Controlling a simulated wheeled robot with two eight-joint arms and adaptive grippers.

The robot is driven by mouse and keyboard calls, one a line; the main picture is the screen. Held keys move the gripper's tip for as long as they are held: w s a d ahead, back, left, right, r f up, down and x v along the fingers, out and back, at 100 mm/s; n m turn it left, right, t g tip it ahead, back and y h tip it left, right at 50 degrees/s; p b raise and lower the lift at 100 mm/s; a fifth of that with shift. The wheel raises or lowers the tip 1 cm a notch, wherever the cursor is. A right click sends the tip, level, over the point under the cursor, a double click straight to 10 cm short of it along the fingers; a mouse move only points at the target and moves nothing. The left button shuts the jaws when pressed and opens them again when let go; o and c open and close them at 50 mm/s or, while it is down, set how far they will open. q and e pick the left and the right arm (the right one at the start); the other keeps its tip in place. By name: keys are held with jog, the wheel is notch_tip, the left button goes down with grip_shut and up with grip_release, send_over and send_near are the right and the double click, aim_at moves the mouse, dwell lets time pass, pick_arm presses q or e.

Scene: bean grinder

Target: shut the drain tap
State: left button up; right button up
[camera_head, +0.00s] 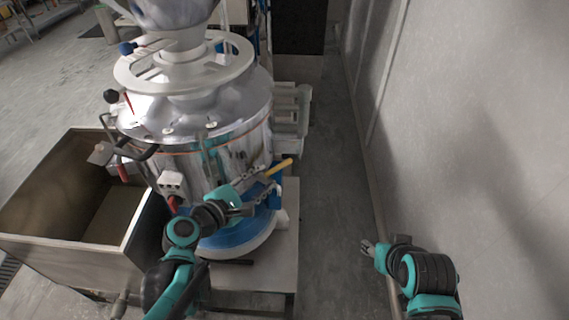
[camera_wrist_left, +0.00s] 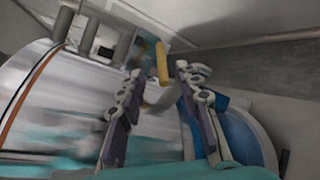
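The drain tap shows as a yellow handle (camera_head: 280,168) on the right side of the shiny round grinder (camera_head: 215,150). In the left wrist view the yellow handle (camera_wrist_left: 162,62) stands between and beyond my fingertips. My left gripper (camera_head: 256,187) is open and empty, just short of the handle, with its fingers pointing at it. Its two fingers show apart in the left wrist view (camera_wrist_left: 160,80). The tap's body is mostly hidden behind the gripper. My right gripper (camera_head: 368,248) is away to the right, near the wall, with its small fingers apart and empty.
A metal bin (camera_head: 60,255) stands at the left of the grinder. A blue base (camera_head: 240,238) lies under the grinder on a pale platform (camera_head: 280,265). A grey wall (camera_head: 480,120) bounds the right, with a narrow strip of clear floor (camera_head: 330,190) between.

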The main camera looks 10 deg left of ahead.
aim_at(281, 167)
pick_arm(q)
jog(key=b+x, duration=0.3)
jog(key=x, duration=0.6)
jog(key=shift+w+d+f, duration=0.15)
jog(key=shift+w+f, duration=0.05)
jog(key=shift+w, duration=0.05)
jog(key=shift+x, duration=0.75)
jog(key=shift+r, duration=0.1)
grip_shut()
